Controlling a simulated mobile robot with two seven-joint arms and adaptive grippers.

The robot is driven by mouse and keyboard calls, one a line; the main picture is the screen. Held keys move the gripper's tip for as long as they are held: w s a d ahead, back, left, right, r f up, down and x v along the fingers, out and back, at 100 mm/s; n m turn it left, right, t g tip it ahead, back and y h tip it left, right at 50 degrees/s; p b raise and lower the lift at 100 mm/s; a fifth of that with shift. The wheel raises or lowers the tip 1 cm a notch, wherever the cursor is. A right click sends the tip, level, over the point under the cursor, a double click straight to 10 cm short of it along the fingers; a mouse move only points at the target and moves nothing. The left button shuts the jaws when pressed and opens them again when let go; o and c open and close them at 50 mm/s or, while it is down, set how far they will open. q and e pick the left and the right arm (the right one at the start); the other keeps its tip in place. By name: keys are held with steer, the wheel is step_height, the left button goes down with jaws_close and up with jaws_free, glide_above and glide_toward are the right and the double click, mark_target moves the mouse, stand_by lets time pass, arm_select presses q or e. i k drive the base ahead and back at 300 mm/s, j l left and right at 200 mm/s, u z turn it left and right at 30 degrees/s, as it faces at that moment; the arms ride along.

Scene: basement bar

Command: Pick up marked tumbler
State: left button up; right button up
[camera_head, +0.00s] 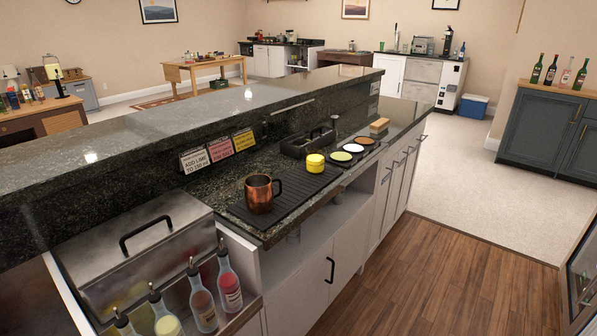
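I cannot make out a marked tumbler with certainty. A copper mug (259,195) with a dark handle stands upright on a black ribbed mat (290,207) on the lower bar counter. A small yellow round item (315,163) sits farther along the mat; I cannot tell whether it is a cup or a lemon piece. A small metal item (335,123) stands behind the black caddy, too small to identify. Neither of my grippers is in view.
Several round coasters (353,148) lie right of the yellow item, beside a black caddy (305,143). Three signs (219,149) stand against the raised ledge. Several bottles (230,284) and a lidded steel bin (139,250) are at front left. Wooden floor (450,280) is clear at right.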

mark_target(315, 155)
steer(key=i+l+u, duration=0.15)
steer(key=i+l, duration=0.15)
steer(key=i+l+u, duration=0.15)
steer(key=i+l, duration=0.15)
steer(key=l, duration=0.25)
steer(key=i+l+u, duration=0.15)
steer(key=i+l, duration=0.15)
steer(key=l, duration=0.2)
